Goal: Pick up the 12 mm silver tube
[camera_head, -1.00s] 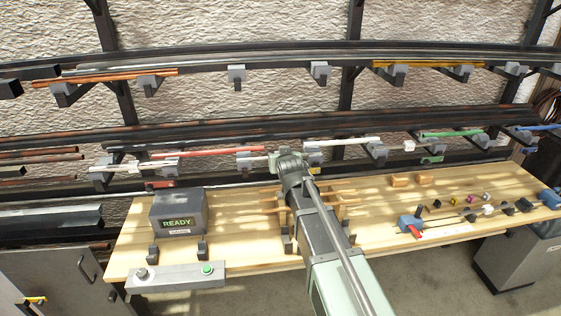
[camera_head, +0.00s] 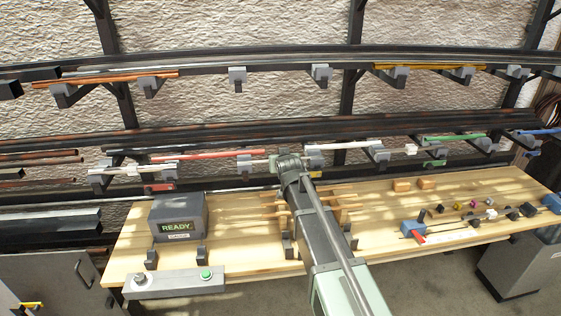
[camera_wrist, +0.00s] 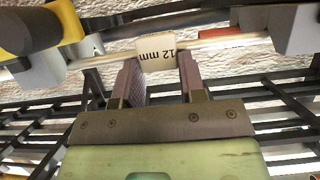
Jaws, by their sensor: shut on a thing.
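The silver tube, a thin pale rod with a "12 mm" label (camera_wrist: 157,54), runs across the top of the wrist view. My gripper (camera_wrist: 160,68) is shut on it at the label, with one finger on each side of the label. Grey holders (camera_wrist: 291,27) stand at both ends of the visible tube. I cannot tell whether it rests in them. In the head view my gripper (camera_head: 275,162) is at the lower rack row, and part of a pale rod shows just left of it. The fingertips are hidden behind my arm there.
A red tube (camera_head: 208,155) lies to the left on the same row, and a white one (camera_head: 343,144) to the right. A green tube (camera_head: 453,136) is farther right. Below is a wooden bench (camera_head: 130,255) with a READY box (camera_head: 178,217) and small blocks.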

